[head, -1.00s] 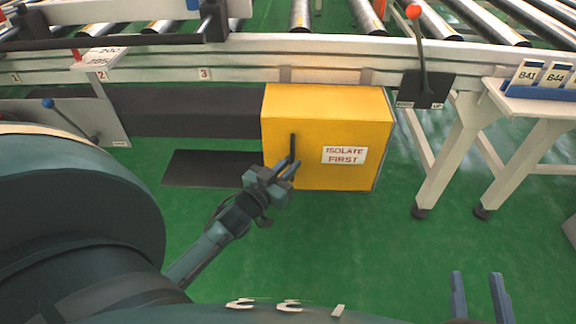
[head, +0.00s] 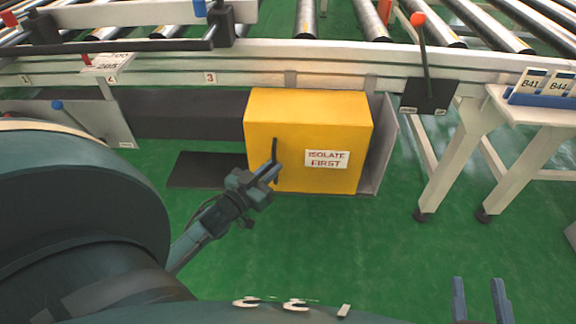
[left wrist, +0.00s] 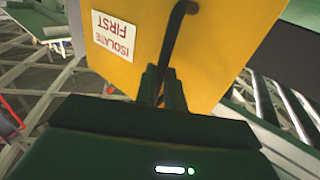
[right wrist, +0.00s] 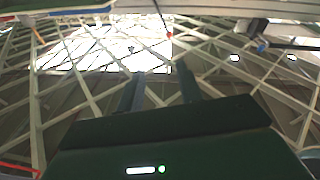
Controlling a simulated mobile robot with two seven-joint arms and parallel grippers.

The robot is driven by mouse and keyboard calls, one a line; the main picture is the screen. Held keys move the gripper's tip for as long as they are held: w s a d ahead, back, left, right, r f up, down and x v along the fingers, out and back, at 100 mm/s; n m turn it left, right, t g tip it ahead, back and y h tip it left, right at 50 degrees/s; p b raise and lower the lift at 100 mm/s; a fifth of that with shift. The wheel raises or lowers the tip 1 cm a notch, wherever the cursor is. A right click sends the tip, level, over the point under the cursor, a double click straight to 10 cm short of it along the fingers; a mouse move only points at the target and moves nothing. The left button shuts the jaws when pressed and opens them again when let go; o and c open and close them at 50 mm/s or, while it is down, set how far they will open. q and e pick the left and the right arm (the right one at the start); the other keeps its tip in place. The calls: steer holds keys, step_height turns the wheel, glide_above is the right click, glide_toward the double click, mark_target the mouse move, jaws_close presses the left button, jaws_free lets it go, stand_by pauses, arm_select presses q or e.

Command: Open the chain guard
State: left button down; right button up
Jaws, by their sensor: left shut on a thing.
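The chain guard is a yellow box-like cover (head: 290,120) with an "ISOLATE FIRST" label and a black bar handle (head: 274,150) on its left part. It sits below the conveyor's front rail. A grey panel (head: 384,145) shows beyond its right edge, with a gap between. My left gripper (head: 268,172) is shut on the handle. In the left wrist view the fingers (left wrist: 165,88) close around the lower end of the black handle (left wrist: 180,40), in front of the yellow face. My right gripper (head: 480,295) is open and empty, low at the right, far from the guard.
The roller conveyor (head: 300,55) runs across the back. A black lever with an orange knob (head: 419,19) stands right of the guard. A white-legged table (head: 545,112) with number cards is at the right. A blue-knobbed lever (head: 58,105) is at the left. Green floor in front is clear.

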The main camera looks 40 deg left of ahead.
arm_select(q)
steer(key=s+a+p, duration=0.1)
steer(key=s+a, duration=0.5)
steer(key=a, duration=0.4)
steer(key=s+a+p, duration=0.1)
steer(key=s+a, duration=0.5)
steer(key=a, duration=0.3)
steer(key=shift+a, duration=0.35)
arm_select(e)
steer(key=shift+d+f+m+g+h, duration=0.4)
steer(key=shift+d+m+g+h, duration=0.15)
steer(key=shift+h, duration=0.25)
arm_select(q)
steer(key=shift+s, duration=0.1)
steer(key=c, duration=1.5)
jaws_free()
steer(key=shift+s, duration=0.1)
arm_select(e)
steer(key=shift+r, duration=0.1)
arm_select(q)
steer(key=s+p, duration=0.1)
steer(key=s, duration=0.3)
steer(key=s+p, duration=0.1)
steer(key=s, duration=0.8)
steer(key=shift+a+p, duration=0.25)
steer(key=shift+p, duration=0.15)
arm_select(e)
steer(key=shift+d+f+m+g+h, duration=0.2)
steer(key=shift+d+m+g+h, duration=0.35)
steer(key=shift+g, duration=0.3)
